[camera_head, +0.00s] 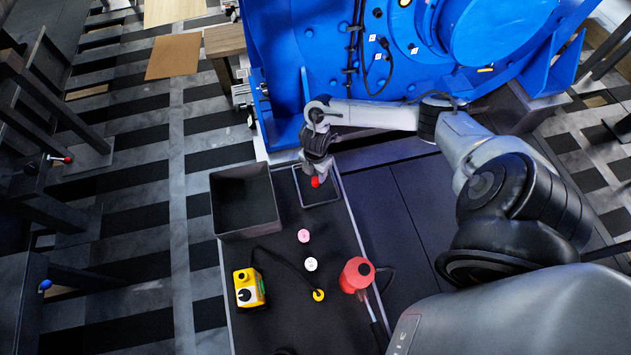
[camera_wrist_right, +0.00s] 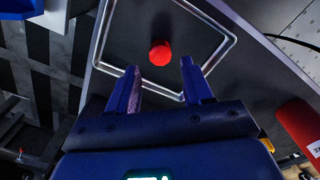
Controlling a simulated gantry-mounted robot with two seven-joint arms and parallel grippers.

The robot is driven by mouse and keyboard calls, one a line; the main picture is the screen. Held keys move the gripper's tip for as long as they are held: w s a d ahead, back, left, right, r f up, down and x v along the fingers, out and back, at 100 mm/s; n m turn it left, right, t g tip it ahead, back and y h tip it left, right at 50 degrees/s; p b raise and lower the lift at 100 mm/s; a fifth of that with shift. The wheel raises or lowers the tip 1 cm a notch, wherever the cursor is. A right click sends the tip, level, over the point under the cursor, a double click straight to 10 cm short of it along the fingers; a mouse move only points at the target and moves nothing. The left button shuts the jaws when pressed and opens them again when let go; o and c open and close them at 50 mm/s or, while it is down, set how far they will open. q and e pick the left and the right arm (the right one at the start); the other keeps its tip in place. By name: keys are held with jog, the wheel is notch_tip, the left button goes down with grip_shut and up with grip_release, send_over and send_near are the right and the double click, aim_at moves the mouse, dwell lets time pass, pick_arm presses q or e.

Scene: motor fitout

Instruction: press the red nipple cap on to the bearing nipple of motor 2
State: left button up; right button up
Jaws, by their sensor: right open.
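The red nipple cap (camera_head: 315,182) sits in the metal-rimmed tray (camera_head: 336,186) on the dark bench. The cap (camera_wrist_right: 160,53) also shows in the right wrist view, on the tray's dark floor. My right gripper (camera_head: 317,168) is over the tray, close to the cap. In the wrist view its two fingers (camera_wrist_right: 160,80) are apart and empty, with the cap just beyond the tips and roughly centred between them. The blue motor housing (camera_head: 300,40) stands behind the bench. I cannot make out the bearing nipple or a motor number. My left gripper is not in view.
A dark open bin (camera_head: 245,203) stands left of the tray. On the bench are a pink cap (camera_head: 303,236), a white cap (camera_head: 311,264), a yellow control box (camera_head: 249,288) with a cable and a red tool (camera_head: 357,275). The front of the bench has some clear space.

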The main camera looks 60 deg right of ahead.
aim_at(317, 180)
notch_tip(317, 180, down, 5)
jog(key=shift+s+d+r+b, duration=0.15)
jog(key=shift+b, duration=0.75)
jog(key=shift+c, duration=0.3)
jog(key=c, duration=0.8)
jog(key=shift+c, duration=0.2)
